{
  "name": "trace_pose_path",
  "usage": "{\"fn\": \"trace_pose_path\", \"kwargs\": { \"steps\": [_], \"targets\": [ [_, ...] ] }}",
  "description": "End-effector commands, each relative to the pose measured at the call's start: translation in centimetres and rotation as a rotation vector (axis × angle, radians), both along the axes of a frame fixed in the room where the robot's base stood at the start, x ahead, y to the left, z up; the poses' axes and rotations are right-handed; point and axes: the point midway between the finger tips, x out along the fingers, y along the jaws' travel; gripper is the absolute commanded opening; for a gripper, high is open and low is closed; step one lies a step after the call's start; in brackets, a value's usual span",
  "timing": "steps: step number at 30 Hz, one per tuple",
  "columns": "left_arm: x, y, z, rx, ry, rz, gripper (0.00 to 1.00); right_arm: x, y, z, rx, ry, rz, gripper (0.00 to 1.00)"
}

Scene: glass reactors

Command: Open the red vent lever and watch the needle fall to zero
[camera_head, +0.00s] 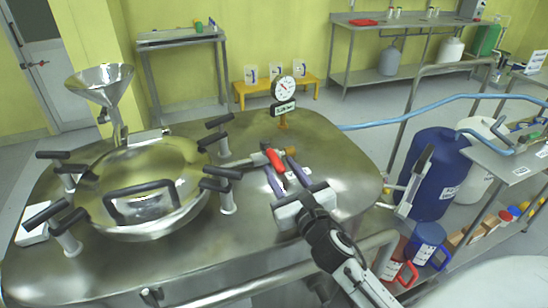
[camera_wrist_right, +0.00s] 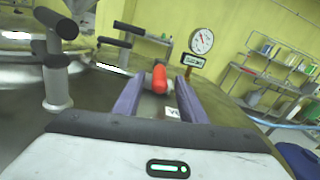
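The red vent lever (camera_head: 274,158) is on a small valve fitting on the steel reactor lid (camera_head: 330,150), right of the domed hatch. My right gripper (camera_head: 284,178) is just in front of it, with its two purple fingers apart. In the right wrist view the red lever (camera_wrist_right: 159,79) shows between the finger ends (camera_wrist_right: 160,92); I cannot tell whether they touch it. The round white gauge (camera_head: 284,89) stands behind the lever and also shows in the wrist view (camera_wrist_right: 201,41). Its needle is too small to read exactly. My left gripper is not in view.
The domed hatch (camera_head: 150,185) with several black-handled clamps fills the lid's left, beside a metal funnel (camera_head: 100,85). A blue drum (camera_head: 437,170) and a side table (camera_head: 510,165) stand at the right. The lid right of the lever is clear.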

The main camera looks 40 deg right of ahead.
Motion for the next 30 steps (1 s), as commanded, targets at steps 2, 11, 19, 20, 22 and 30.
{"fn": "trace_pose_path", "kwargs": {
  "steps": [2,11,19,20,22,30],
  "targets": [
    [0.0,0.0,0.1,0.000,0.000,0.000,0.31,1.5,-0.4,0.1,0.001,-0.001,-0.001,0.38],
    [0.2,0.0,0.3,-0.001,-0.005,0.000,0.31,4.1,-1.0,0.0,0.002,0.000,0.000,0.38],
    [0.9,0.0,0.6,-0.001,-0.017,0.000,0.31,4.2,-1.0,-0.1,0.002,0.001,0.001,0.38],
    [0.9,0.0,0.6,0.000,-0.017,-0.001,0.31,4.2,-1.0,-0.1,0.002,0.001,0.001,0.33],
    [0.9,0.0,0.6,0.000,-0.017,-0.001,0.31,4.2,-1.0,-0.1,0.002,0.001,0.001,0.21],
    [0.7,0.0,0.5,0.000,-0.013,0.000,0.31,4.2,-1.0,-0.1,0.002,0.001,0.001,0.00]
  ]
}}
